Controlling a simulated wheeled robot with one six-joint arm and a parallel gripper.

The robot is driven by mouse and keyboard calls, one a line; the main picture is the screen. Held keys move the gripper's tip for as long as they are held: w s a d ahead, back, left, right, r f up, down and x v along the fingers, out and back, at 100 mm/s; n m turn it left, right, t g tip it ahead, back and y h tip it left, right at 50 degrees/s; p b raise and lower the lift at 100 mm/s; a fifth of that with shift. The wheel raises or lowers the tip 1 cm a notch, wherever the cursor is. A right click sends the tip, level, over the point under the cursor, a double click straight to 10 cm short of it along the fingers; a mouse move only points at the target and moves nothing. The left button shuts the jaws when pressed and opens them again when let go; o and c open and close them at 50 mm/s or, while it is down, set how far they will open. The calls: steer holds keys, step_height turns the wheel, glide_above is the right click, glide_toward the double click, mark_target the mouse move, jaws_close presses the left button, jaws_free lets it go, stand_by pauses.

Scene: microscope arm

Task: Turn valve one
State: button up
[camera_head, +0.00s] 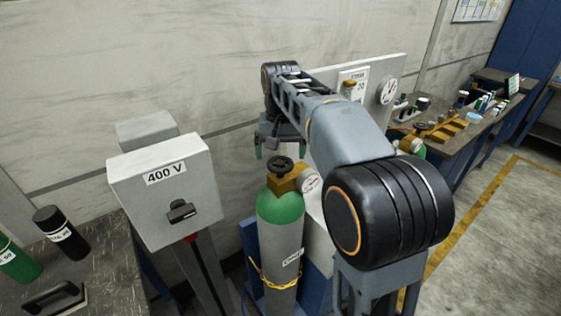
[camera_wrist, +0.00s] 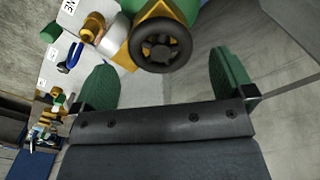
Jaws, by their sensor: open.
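A gas cylinder (camera_head: 280,238) with a green shoulder and grey body stands upright at the centre of the head view, with a yellow chain around it. On its top is a brass valve with a black round handwheel (camera_head: 281,164), which also shows at the top of the wrist view (camera_wrist: 160,45). No label reading valve one can be made out. My gripper (camera_head: 272,148) is just above and behind the handwheel in the head view. In the wrist view its green fingers (camera_wrist: 166,80) are spread apart, with the handwheel beyond them, between their lines. Nothing is held.
A grey box marked 400 V (camera_head: 165,190) stands left of the cylinder. A gauge (camera_head: 309,181) sits beside the valve. A white panel with a dial (camera_head: 388,90) is behind my arm. A cluttered bench (camera_head: 470,130) stands right; open floor lies beyond it.

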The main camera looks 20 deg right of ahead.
mark_target(280, 164)
steer(key=shift+f, duration=1.35)
steer(key=shift+c, duration=0.2)
steer(key=c, duration=0.9)
